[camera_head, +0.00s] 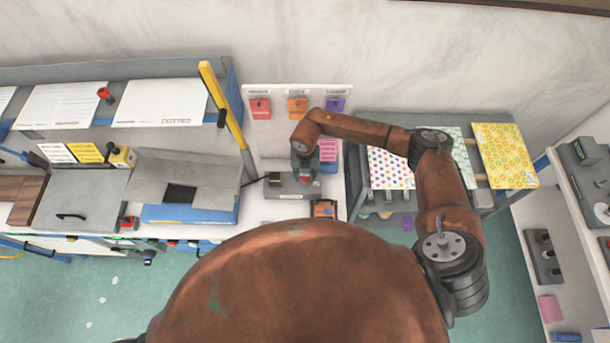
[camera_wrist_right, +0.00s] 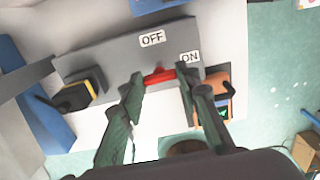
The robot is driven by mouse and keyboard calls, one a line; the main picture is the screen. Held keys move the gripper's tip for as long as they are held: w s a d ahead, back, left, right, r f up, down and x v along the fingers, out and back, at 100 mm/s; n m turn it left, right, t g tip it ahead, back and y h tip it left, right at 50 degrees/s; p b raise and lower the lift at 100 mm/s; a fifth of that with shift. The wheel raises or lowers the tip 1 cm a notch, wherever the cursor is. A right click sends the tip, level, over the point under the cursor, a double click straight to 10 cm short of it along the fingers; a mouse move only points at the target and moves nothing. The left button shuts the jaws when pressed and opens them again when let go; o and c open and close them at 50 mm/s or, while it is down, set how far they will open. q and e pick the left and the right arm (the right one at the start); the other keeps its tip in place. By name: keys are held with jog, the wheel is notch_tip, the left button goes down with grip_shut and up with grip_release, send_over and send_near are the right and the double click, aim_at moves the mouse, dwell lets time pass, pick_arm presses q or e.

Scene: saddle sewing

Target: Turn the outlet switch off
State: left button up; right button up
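The outlet (camera_wrist_right: 100,60) is a grey box with labels OFF and ON in the right wrist view. Its red switch (camera_wrist_right: 159,75) lies below the OFF label and left of the ON label. In the head view the outlet (camera_head: 286,189) sits on the white bench, partly hidden by my right gripper (camera_head: 304,165). In the right wrist view my right gripper (camera_wrist_right: 160,82) is open, with one fingertip on each side of the red switch. I cannot tell whether the fingertips touch it. My left gripper is out of view.
A black plug (camera_wrist_right: 80,94) is at the outlet's left end. An orange device (camera_wrist_right: 219,90) stands close on the right. A grey and blue machine (camera_head: 185,185) is left of the outlet in the head view. A rack with patterned sheets (camera_head: 505,155) stands to the right.

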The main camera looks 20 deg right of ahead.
jog(key=c, duration=0.6)
jog(key=shift+w+f+n+b, duration=0.1)
jog(key=shift+f+n+b, duration=0.05)
jog(key=shift+n+b, duration=0.9)
jog(key=n+b, duration=1.2)
jog(key=b, duration=0.2)
jog(key=shift+n+b, duration=1.5)
jog(key=shift+n, duration=0.45)
jog(key=shift+r, duration=0.2)
jog(key=o, duration=1.2)
